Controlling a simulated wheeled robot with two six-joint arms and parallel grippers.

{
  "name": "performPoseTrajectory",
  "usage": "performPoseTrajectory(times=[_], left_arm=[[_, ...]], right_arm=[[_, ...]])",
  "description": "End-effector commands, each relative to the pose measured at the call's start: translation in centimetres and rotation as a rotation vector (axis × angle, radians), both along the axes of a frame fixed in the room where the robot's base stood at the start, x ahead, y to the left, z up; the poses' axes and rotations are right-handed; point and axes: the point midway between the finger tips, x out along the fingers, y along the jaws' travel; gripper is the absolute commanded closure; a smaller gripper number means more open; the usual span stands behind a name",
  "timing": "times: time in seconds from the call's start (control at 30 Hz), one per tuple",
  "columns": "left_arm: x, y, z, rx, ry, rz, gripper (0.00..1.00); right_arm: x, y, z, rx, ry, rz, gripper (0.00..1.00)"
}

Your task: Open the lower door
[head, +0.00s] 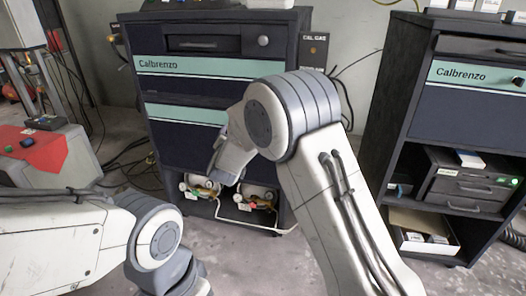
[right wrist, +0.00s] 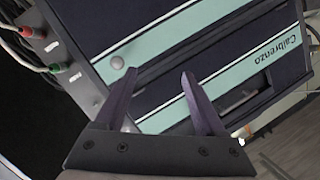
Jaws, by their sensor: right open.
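The dark cabinet (head: 173,88) labelled Calbrenzo stands at the centre back in the head view. Its lower door (head: 185,114) has a plain teal stripe and looks shut; my right arm hides its right part. The lower door also shows in the right wrist view (right wrist: 90,25), turned nearly upside down. A pale round knob (right wrist: 118,62) sits near the door seam there. My right gripper (right wrist: 158,73) is open and empty before the cabinet front, with the knob just beyond its left fingertip. Contact cannot be told. My left gripper is outside the frame.
Below the door, an open bay holds two round devices (head: 257,195) with hoses. A second Calbrenzo cabinet (head: 450,95) stands right. Floor between the cabinets is clear.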

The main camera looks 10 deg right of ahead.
Motion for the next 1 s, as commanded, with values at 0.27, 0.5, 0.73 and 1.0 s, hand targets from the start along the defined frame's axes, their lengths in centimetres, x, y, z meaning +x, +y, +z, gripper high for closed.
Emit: performPoseTrajectory(times=[0.27, 0.5, 0.73, 1.0], left_arm=[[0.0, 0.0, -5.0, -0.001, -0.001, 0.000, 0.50], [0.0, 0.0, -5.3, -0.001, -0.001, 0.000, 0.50], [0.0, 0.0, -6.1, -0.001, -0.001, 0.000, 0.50], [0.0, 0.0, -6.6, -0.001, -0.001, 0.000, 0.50]], right_arm=[[1.9, -7.0, -5.5, -0.016, -0.190, -0.272, 0.28], [3.7, -8.4, -5.4, -0.017, -0.207, -0.293, 0.28], [7.6, -10.4, -5.5, -0.017, -0.206, -0.292, 0.28], [10.6, -11.9, -5.3, -0.018, -0.204, -0.289, 0.28]])
